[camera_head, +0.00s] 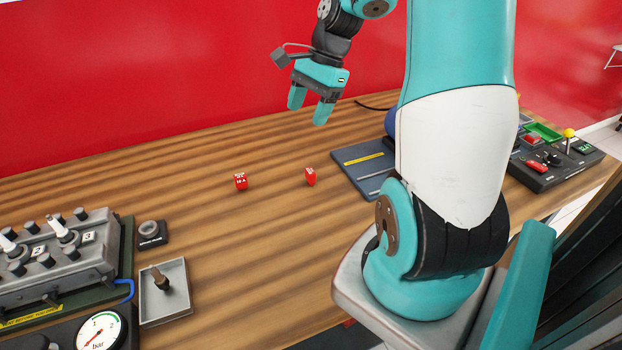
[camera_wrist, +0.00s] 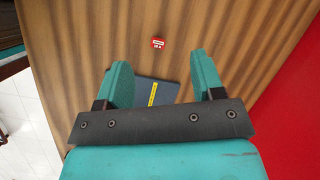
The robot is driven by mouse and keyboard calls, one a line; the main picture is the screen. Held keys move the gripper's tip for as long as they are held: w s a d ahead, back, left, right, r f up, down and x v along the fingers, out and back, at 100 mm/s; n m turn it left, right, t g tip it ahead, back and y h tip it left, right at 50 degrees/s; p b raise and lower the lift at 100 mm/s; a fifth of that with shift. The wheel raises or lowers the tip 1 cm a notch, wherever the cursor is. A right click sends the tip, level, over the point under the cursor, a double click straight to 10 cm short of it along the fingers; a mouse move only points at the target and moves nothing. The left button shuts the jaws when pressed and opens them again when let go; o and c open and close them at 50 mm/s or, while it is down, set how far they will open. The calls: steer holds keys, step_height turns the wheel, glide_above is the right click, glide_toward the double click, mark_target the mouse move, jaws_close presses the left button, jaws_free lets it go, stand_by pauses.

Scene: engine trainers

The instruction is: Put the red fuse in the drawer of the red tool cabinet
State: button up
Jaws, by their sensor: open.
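Two small red blocks with white print stand on the wooden table in the head view: a left red fuse (camera_head: 241,181) and a right red block (camera_head: 310,176). I cannot tell for sure that both are fuses. One red block (camera_wrist: 158,43) shows in the wrist view, beyond the fingertips and between their lines; I cannot tell which one. My gripper (camera_head: 309,108) is open and empty, with teal fingers pointing down, above the back of the table. In the wrist view my gripper (camera_wrist: 164,70) has its fingers wide apart. No red tool cabinet or drawer is clearly visible.
A dark mat (camera_head: 362,160) with a yellow strip lies right of the blocks. A grey valve panel (camera_head: 60,250), a pressure gauge (camera_head: 100,331) and a grey tray (camera_head: 178,306) with a knob stand at left. A control box (camera_head: 555,165) stands far right. The table around the blocks is clear.

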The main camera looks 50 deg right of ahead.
steer(key=s+d+f+m, duration=0.2)
steer(key=d+f+m, duration=0.1)
steer(key=d+m, duration=0.3)
steer(key=n, duration=0.1)
glide_toward(312, 170)
steer(key=shift+t, duration=0.3)
steer(key=x, duration=0.5)
steer(key=shift+s+d+f, duration=0.2)
steer(key=shift+a+p+x, duration=0.1)
steer(key=shift+p+x, duration=0.1)
steer(key=shift+x, duration=1.3)
steer(key=shift+a+p+x, duration=0.15)
steer(key=shift+x, duration=1.35)
steer(key=c, duration=1)
steer(key=shift+r, duration=0.15)
steer(key=shift+c, duration=0.3)
